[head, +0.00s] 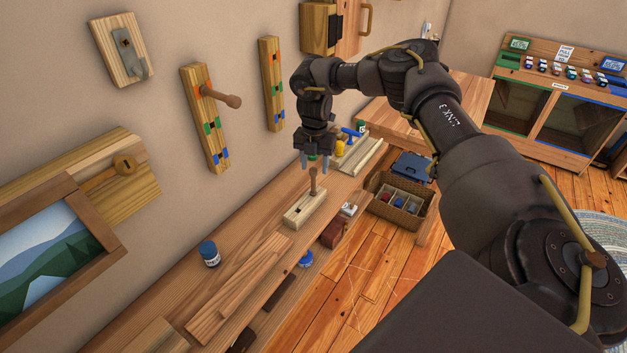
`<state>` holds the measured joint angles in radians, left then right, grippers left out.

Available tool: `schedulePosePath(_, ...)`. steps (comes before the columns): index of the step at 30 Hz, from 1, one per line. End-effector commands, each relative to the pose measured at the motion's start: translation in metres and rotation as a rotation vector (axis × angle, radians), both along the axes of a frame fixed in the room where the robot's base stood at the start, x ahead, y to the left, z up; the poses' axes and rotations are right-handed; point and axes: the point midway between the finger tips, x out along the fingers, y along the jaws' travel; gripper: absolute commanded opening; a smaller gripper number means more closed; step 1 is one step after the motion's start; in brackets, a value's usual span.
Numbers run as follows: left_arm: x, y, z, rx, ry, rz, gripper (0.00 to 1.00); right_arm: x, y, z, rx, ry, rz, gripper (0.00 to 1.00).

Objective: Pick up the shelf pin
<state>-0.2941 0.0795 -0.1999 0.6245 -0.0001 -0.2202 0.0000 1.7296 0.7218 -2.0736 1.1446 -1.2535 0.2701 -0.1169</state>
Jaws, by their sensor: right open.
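A wooden shelf pin (313,183) stands upright in a pale wooden block (299,216) on the long wooden bench. My right gripper (314,162) is open, pointing down, with its fingertips just above or around the top of this pin; I cannot tell whether they touch it. A similar wooden peg (222,96) sticks out of the left wall strip (213,145), near its red marks. My left gripper is out of view.
A second wall strip (272,95) has no peg. On the bench (262,262) are a blue-lidded jar (209,254) and a tray (362,157) with small items behind my gripper. A wicker basket (399,214) stands to the right. The bench's near part is mostly clear.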

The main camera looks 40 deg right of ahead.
Motion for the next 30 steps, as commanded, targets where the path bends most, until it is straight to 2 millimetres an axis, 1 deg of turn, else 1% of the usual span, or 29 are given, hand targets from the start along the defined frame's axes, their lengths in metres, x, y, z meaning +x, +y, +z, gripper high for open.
schedulePosePath(1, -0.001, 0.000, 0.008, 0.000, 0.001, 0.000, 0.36, -0.001, 0.002, -0.005, -0.001, 0.004, 0.002, 0.48)
schedulePosePath(3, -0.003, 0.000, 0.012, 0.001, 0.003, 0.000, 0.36, 0.000, 0.004, -0.016, -0.002, 0.005, 0.002, 0.48)
schedulePosePath(7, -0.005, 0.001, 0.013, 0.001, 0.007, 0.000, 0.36, 0.000, 0.003, -0.032, -0.001, 0.002, 0.000, 0.48)
schedulePosePath(10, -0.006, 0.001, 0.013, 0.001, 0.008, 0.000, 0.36, 0.000, 0.003, -0.037, -0.001, 0.002, 0.000, 0.48)
schedulePosePath(16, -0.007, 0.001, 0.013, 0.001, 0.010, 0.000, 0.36, 0.001, 0.003, -0.038, -0.001, 0.001, 0.000, 0.48)
schedulePosePath(26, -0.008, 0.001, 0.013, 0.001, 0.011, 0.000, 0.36, 0.000, 0.003, -0.037, 0.000, 0.000, 0.000, 0.05)
schedulePosePath(27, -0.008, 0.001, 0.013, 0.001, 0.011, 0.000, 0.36, 0.001, 0.003, -0.037, 0.000, 0.000, 0.000, 0.02)
schedulePosePath(30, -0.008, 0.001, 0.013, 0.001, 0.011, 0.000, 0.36, 0.001, 0.003, -0.037, 0.000, 0.000, 0.000, 0.02)
